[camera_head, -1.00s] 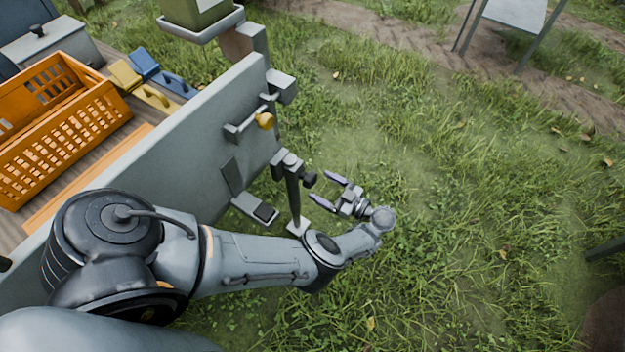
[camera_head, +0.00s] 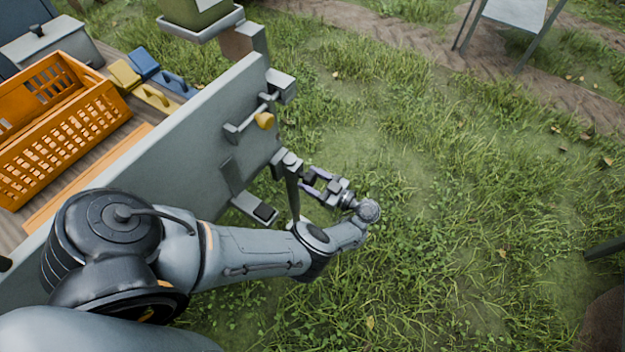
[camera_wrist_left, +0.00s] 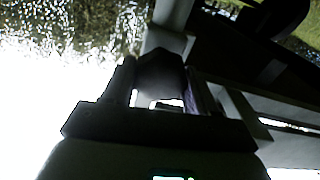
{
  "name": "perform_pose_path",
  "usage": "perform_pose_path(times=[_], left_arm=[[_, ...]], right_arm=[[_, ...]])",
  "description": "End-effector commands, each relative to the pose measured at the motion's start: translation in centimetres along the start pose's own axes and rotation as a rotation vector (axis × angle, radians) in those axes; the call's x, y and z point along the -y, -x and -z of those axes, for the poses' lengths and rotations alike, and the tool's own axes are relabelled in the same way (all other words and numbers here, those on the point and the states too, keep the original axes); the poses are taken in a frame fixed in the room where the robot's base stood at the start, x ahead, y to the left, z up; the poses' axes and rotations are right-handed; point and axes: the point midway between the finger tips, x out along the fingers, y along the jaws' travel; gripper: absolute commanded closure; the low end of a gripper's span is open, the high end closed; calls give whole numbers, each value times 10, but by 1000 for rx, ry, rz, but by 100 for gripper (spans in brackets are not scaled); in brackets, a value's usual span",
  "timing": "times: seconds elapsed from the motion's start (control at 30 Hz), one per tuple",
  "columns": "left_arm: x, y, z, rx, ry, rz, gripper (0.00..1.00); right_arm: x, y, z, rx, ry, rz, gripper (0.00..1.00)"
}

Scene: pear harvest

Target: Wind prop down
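The prop is a grey post (camera_head: 294,190) at the near right corner of the trailer panel. It stands upright, its lower end partly hidden by my left arm. A dark crank knob (camera_wrist_left: 160,72) sticks out from its upper part. My left gripper (camera_head: 309,180) is beside the post, with its two fingers around the knob. In the left wrist view the fingers (camera_wrist_left: 160,88) lie close along both sides of the knob, seemingly touching it. That view is dark and backlit. My right gripper is in neither view.
The grey trailer panel (camera_head: 185,140) stands left of the gripper, with a yellow knob (camera_head: 265,121) and a step-like bracket (camera_head: 256,208). An orange crate (camera_head: 65,140) sits on the deck. Open grass (camera_head: 460,200) lies to the right.

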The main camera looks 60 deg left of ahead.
Motion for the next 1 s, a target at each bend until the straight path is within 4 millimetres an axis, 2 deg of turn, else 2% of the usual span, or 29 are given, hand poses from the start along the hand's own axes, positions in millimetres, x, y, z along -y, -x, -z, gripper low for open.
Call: perform_pose_path(times=[0.03, 0.1, 0.47, 0.67, 1.0], left_arm=[[0, 0, 0, 0, 0, 0, 63], [0, 0, 0, 0, 0, 0, 73], [0, 0, 2, 0, 57, -1, 73], [0, 0, 3, 0, 180, 0, 73], [0, 0, 2, 0, 491, 0, 73]], right_arm=[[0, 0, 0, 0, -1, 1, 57], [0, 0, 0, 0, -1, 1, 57], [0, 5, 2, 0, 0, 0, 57], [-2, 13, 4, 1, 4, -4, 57], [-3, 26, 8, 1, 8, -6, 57]])
